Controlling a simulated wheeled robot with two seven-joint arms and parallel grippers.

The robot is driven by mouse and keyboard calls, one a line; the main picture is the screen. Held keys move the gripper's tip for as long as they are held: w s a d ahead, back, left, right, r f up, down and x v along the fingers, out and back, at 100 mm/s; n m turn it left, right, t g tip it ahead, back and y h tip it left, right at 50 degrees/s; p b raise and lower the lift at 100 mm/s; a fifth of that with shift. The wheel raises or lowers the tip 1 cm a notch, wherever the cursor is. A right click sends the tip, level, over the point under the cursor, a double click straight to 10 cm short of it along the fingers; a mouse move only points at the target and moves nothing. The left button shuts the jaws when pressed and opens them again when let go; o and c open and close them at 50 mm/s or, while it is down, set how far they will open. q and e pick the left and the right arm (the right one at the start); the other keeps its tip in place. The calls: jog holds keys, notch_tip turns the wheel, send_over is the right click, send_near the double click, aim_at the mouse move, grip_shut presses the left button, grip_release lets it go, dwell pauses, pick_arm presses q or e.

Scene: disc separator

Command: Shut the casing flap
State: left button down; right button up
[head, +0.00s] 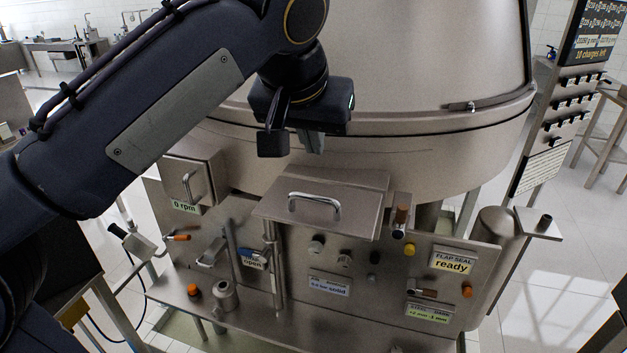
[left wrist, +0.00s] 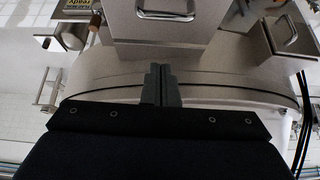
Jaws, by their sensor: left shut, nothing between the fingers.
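The casing flap (head: 270,208) appears to be the flat steel plate with a bright bar handle (head: 314,203), on the front of the big rounded steel casing (head: 410,160). It seems to jut forward over the control panel; its exact angle is hard to tell. In the left wrist view the flap (left wrist: 140,30) and its handle (left wrist: 166,14) are at the top, cut by the frame edge. My left gripper (head: 312,145) is above and behind the handle, by the casing wall, apart from the handle. Its fingers (left wrist: 160,80) are shut and empty. My right gripper is not in view.
A box with a handle (head: 190,180) and a "0 rpm" label is left of the flap. Below is a panel (head: 390,285) with knobs, levers and a "FLAP SEAL ready" sign (head: 453,259). A vertical pipe (head: 275,265) stands beneath the flap. A sign post (head: 565,100) is at right.

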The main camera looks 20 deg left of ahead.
aim_at(315, 199)
pick_arm(q)
jog(key=x, duration=0.4)
notch_tip(315, 199, down, 4)
jog(key=shift+s+r, duration=0.1)
jog(key=shift+r, duration=0.15)
jog(key=shift+s+f, duration=0.1)
jog(key=shift+f, duration=0.4)
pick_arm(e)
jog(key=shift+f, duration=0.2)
